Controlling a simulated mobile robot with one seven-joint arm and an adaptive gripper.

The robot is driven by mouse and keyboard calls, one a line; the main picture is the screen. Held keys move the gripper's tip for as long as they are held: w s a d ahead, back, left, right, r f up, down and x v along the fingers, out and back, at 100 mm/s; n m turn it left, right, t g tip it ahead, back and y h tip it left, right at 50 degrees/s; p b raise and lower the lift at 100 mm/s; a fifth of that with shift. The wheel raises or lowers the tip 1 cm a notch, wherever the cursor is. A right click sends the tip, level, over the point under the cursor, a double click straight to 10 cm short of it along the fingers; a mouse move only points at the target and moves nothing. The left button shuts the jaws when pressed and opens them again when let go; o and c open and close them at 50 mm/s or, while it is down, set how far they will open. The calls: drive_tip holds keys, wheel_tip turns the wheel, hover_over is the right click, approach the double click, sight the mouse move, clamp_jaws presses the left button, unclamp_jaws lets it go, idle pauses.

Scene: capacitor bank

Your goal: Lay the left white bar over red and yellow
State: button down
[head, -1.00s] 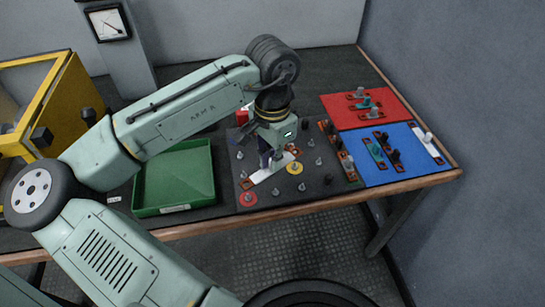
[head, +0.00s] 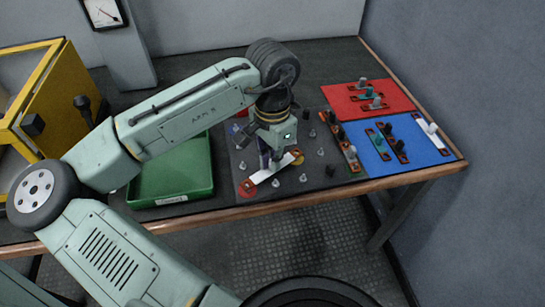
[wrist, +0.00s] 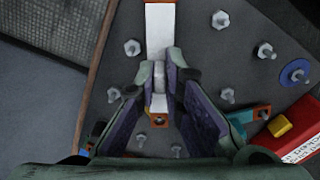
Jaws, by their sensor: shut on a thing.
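My gripper (head: 268,160) is shut on the grey upright handle of a white bar (head: 264,174) with copper ends. In the head view the bar lies in line between the red disc (head: 244,193) and the yellow disc (head: 299,160), one end over each and partly covering them. I cannot tell whether it rests on their posts or is held just above. In the wrist view (wrist: 168,88) the fingers straddle the handle, and the bar (wrist: 160,30) runs up out of frame; its near copper end (wrist: 158,121) shows below the fingers.
Metal posts stand around the bar on the dark board (head: 300,192). A green tray (head: 170,195) is to the left. A red mat (head: 345,105) and a blue mat (head: 375,168) lie right, with other bars, including another white bar (head: 432,133). A blue disc (wrist: 296,73) shows in the wrist view.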

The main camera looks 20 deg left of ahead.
drive_tip(key=shift+f, duration=0.6)
idle(0.6)
drive_tip(key=c, duration=1.6)
unclamp_jaws()
drive_tip(key=shift+c, duration=0.2)
drive_tip(key=shift+r, duration=0.1)
wheel_tip(320, 180, up, 12)
